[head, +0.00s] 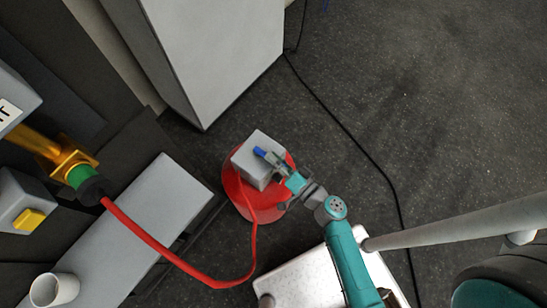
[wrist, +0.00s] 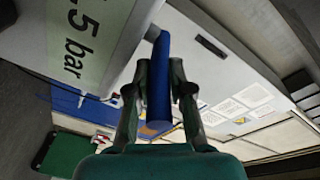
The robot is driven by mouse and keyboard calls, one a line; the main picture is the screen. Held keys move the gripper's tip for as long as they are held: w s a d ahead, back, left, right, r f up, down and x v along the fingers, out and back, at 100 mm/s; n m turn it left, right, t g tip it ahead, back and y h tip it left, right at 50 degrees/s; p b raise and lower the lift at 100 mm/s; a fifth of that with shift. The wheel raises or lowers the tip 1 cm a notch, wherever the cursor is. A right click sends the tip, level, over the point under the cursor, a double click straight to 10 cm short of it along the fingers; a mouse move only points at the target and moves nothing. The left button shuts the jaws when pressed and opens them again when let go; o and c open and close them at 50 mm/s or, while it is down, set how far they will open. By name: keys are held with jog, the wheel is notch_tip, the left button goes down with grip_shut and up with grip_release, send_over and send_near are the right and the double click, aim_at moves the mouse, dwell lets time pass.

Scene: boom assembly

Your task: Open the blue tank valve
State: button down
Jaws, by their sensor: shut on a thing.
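The blue valve handle (head: 260,151) sits at a light grey box (head: 253,170) on top of a red round tank (head: 240,199). In the wrist view the blue handle (wrist: 159,82) is a long bar running between the two fingers. My gripper (wrist: 159,92) is shut on it, one finger at each side. In the head view my gripper (head: 279,165) reaches the box from the lower right and hides part of it and the tank. A pale green label (wrist: 82,35) reading "5 bar" shows on the box face in the wrist view.
A red hose (head: 165,250) runs from the tank to a black and green fitting (head: 84,182) at the left. A grey bench (head: 150,225) with a white cup (head: 54,290) stands left. A large grey cabinet (head: 215,50) stands behind. Dark floor at the right is mostly clear, crossed by a black cable (head: 345,130).

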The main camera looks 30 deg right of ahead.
jog(key=shift+s+f, duration=0.1)
jog(key=shift+f, duration=0.1)
dwell(0.3)
jog(key=c, duration=1.3)
grip_release()
jog(key=shift+r, duration=0.1)
jog(key=v, duration=0.7)
jog(key=shift+s, duration=0.2)
